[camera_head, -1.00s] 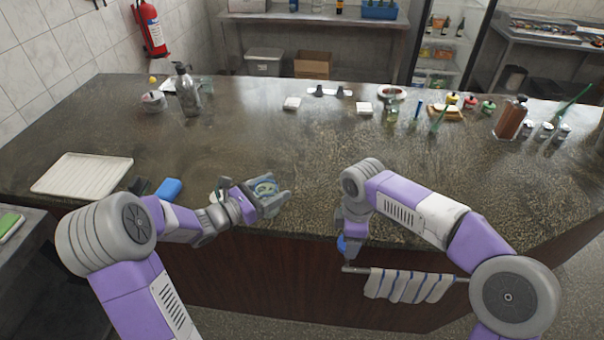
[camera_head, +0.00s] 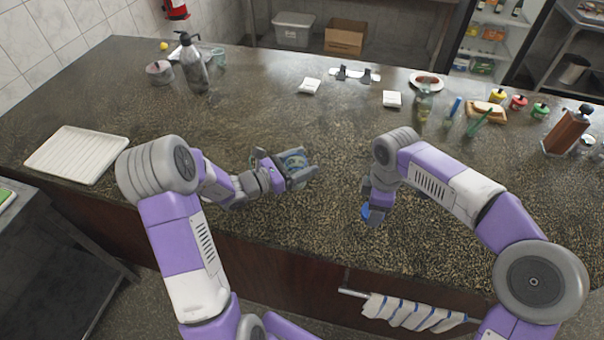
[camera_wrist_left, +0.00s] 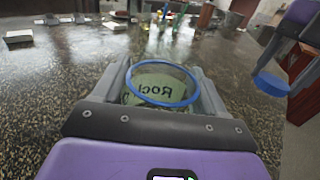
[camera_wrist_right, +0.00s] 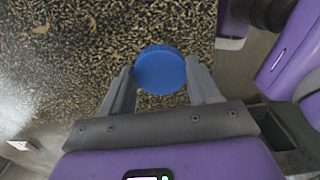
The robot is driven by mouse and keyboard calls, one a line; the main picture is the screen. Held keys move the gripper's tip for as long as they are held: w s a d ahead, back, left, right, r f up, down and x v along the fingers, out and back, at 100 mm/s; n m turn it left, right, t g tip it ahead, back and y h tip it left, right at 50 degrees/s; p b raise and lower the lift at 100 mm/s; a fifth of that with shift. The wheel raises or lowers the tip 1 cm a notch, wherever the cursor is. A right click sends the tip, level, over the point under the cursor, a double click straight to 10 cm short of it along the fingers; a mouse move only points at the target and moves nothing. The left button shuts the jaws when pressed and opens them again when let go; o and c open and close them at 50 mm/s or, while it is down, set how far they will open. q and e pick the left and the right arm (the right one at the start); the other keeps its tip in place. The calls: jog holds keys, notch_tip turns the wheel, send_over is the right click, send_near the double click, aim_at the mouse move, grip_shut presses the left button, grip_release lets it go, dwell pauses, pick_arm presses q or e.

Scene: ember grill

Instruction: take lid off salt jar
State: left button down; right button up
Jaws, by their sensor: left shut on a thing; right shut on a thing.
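The salt jar (camera_head: 294,162) is a small clear jar with an open top and a blue ring at its mouth. The left wrist view shows it (camera_wrist_left: 156,89) with a greenish label whose letters read mirrored. My left gripper (camera_head: 300,168) is shut around the jar, over the front part of the counter. The blue round lid (camera_head: 367,212) is off the jar. My right gripper (camera_head: 376,208) is shut on the lid, to the right of the jar near the front edge. The lid shows whole between the fingers in the right wrist view (camera_wrist_right: 160,70).
The counter (camera_head: 290,230) has clear room around both grippers. A white ribbed tray (camera_head: 75,154) lies at the left. A pump bottle (camera_head: 192,62), white blocks and condiment containers stand farther back. A striped towel (camera_head: 412,313) hangs below the front edge.

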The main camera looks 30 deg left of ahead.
pick_arm(q)
jog(key=shift+f+b, duration=0.35)
jog(key=shift+f, duration=1.6)
jog(key=shift+f, duration=0.1)
jog(key=shift+c, duration=0.3)
grip_release()
